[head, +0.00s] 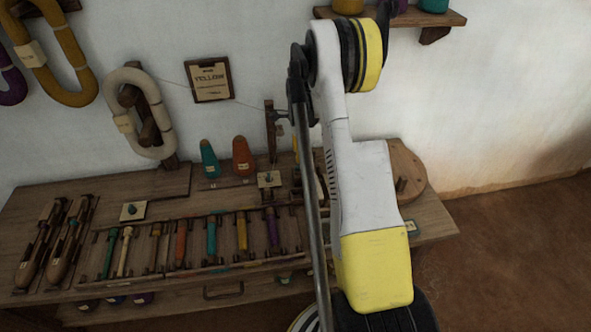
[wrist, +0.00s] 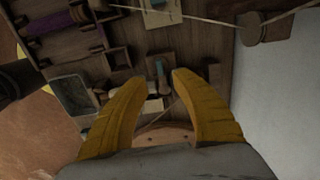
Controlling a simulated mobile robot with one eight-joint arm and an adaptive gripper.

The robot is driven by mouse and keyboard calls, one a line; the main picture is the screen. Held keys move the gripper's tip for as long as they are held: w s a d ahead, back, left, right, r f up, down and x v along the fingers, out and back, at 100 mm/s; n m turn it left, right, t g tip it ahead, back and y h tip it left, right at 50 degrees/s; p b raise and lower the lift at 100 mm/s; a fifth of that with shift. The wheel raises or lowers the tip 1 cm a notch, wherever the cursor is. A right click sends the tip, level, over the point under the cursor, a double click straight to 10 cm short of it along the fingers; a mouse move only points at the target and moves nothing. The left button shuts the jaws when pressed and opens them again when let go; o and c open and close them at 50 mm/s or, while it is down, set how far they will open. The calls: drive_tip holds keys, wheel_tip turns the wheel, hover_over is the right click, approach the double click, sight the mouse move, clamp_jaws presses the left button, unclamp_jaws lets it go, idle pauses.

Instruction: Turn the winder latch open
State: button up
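In the wrist view my gripper (wrist: 160,77) shows two curved yellow fingers, spread apart with a gap between the tips. A small upright teal piece on a wooden block (wrist: 161,70) lies in line with that gap; it may be the winder latch, but I cannot be sure. I cannot tell whether a finger touches it. A pale bar (wrist: 148,105) and a round wooden disc (wrist: 165,133) show between the fingers. In the head view a wooden wheel (head: 405,168) stands at the bench's right end, partly behind my arm. My arm hides the gripper and most of the winder there.
The bench (head: 160,207) holds a rack of coloured bobbins (head: 211,236), dark wooden shuttles (head: 62,240), a teal cone (head: 209,160) and an orange cone (head: 243,157). A thread runs from the cream skein (head: 163,130) to a wooden post (head: 271,130).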

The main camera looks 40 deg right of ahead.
sight(298, 167)
wheel_tip(298, 167, down, 7)
drive_tip(key=shift+b, duration=1.1)
drive_tip(key=shift+c, duration=0.2)
clamp_jaws()
